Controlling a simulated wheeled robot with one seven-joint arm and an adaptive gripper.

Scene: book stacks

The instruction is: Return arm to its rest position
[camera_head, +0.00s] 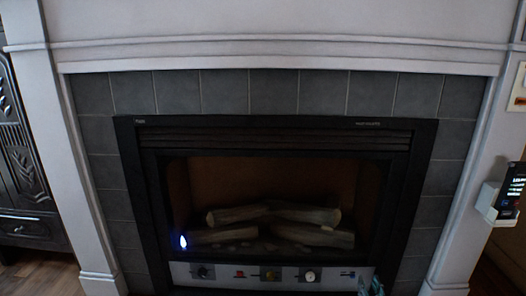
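A small dark and teal shape, which looks like the tip of my gripper (370,287), shows at the bottom edge of the head view, right of centre. It is in front of the lower right of the fireplace's control panel. Only a sliver of it is in the picture, so I cannot tell whether it is open or shut, or whether it holds anything. The rest of my arm is out of view.
A fireplace with a black frame (128,180) and logs fills the middle, with a white mantel (280,52) around it. A carved dark cabinet (25,165) stands at the left. A device (508,192) is on the right. Wooden floor (40,275) shows lower left.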

